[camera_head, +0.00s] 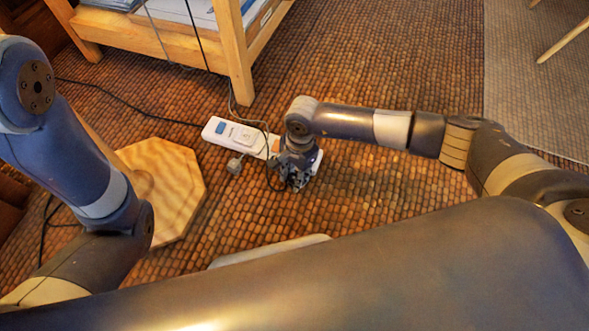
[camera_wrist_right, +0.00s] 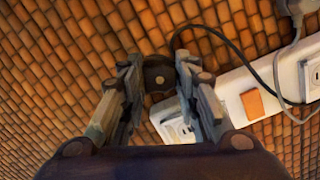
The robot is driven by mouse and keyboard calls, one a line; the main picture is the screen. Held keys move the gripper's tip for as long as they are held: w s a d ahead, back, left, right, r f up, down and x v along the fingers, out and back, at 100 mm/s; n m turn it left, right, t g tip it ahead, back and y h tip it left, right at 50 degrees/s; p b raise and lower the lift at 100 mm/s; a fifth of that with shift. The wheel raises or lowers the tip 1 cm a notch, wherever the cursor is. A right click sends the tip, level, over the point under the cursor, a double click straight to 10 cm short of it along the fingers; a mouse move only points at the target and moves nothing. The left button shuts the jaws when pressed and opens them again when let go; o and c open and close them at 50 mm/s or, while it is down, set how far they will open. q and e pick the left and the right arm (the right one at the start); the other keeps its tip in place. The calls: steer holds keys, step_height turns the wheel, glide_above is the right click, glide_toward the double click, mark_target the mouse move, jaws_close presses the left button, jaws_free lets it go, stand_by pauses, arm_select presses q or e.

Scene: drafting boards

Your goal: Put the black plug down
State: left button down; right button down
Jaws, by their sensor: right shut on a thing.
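The black plug (camera_wrist_right: 158,76) sits between the fingertips of my right gripper (camera_wrist_right: 157,78) in the right wrist view. The gripper is shut on it. A dark cable runs from the plug toward the white power strip (camera_wrist_right: 277,88). In the head view my right gripper (camera_head: 297,182) is low by the near end of the power strip (camera_head: 228,145); the plug cannot be made out there. Beside the fingers, the wrist view shows a strip socket (camera_wrist_right: 179,130) with nothing in it. Whether the plug touches the floor is unclear. My left gripper is out of view.
A grey plug (camera_head: 234,166) is beside the strip. An orange switch (camera_wrist_right: 252,104) is on the strip. A wooden octagonal base (camera_head: 185,190) stands at left, and a wooden table leg (camera_head: 237,75) behind.

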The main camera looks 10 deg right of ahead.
mark_target(295, 177)
steer(key=f, duration=0.1)
steer(key=f+b, duration=0.1)
steer(key=shift+s+f, duration=0.2)
steer(key=shift+f, duration=0.2)
steer(key=shift+w+f+b, duration=0.1)
steer(key=shift+f+b, duration=0.05)
steer(key=shift+b, duration=0.15)
steer(key=shift+f, duration=0.1)
steer(key=c, duration=1.2)
jaws_free()
